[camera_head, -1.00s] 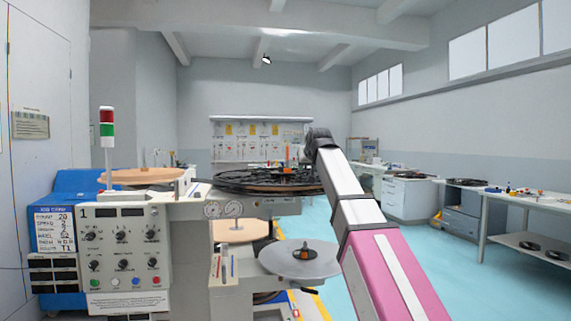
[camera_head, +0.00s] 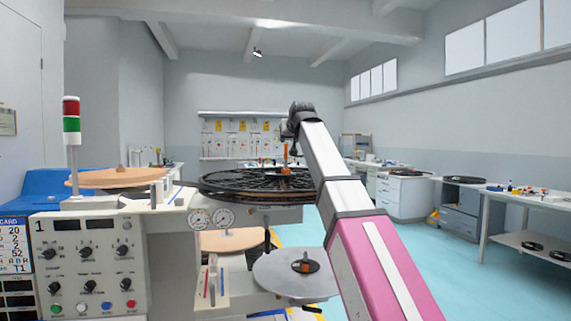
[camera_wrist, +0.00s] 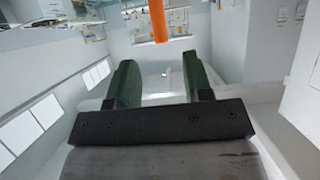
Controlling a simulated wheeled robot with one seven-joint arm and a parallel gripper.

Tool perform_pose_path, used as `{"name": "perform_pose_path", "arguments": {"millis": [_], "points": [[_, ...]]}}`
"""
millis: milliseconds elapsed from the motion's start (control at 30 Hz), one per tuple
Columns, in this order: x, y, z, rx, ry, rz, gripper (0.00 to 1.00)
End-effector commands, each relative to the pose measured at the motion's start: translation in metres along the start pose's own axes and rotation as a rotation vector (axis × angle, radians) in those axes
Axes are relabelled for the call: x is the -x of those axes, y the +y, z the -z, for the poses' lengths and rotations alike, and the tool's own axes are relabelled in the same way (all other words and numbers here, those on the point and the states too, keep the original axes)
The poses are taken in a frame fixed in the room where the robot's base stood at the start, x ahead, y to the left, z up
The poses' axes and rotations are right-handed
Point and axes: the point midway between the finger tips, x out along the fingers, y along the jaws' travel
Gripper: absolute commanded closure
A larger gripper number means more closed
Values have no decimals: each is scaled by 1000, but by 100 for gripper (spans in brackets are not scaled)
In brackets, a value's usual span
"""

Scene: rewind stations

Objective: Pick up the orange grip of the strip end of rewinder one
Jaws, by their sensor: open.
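An upright orange grip (camera_wrist: 158,20) shows at the top edge of the wrist view, apart from my fingers and cut off by the frame. My gripper (camera_wrist: 163,72) is open and empty, with its two dark green fingers spread. In the head view, a thin orange upright piece (camera_head: 286,154) stands just above the large black spoked reel (camera_head: 235,182), beside the end of my arm; it looks like the same grip. Rewinder one (camera_head: 88,262) has a panel marked 1 at the lower left. The strip itself cannot be made out.
A tan disc (camera_head: 120,177) and a red-green signal lamp (camera_head: 71,122) stand at the left. A bench (camera_head: 520,195) is at the right. Blue floor (camera_head: 420,260) is clear between.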

Motion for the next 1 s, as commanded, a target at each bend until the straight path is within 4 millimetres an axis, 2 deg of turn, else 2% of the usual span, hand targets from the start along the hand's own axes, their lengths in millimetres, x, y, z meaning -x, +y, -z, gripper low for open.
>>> {"name": "perform_pose_path", "arguments": {"millis": [100,367,633,733,933,1000], "points": [[-19,0,1,0,-2,0,54],[-36,-1,0,0,0,0,54],[-73,-2,-2,0,-1,0,54],[-79,-2,-3,0,-1,0,54],[-79,-2,-3,0,0,0,54],[-79,-2,-3,0,0,0,77]]}}
